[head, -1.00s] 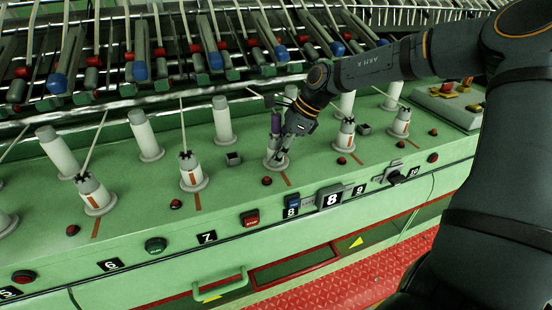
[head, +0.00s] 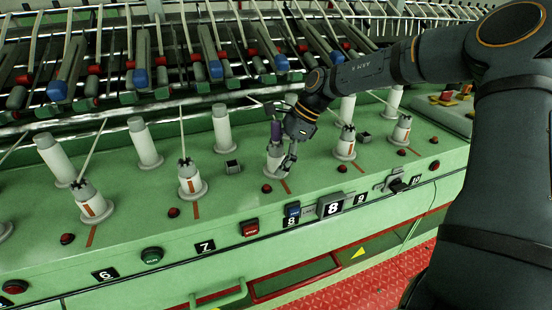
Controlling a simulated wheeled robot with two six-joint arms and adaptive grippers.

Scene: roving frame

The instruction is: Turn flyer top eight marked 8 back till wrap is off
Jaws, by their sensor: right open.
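Flyer top eight (head: 273,163) is a short white cylinder on a round base on the green rail, behind the small plate marked 8 (head: 291,222). A purple piece (head: 275,131) stands above it. My right gripper (head: 284,167) is open, with its dark fingers at the right side of this flyer top. I cannot tell whether they touch it. Any wrap on the top is too small or hidden to make out. My left gripper is not in view.
Similar flyer tops stand on both sides, one at the left (head: 191,181) and one at the right (head: 345,143). White bobbins (head: 222,128) stand behind.

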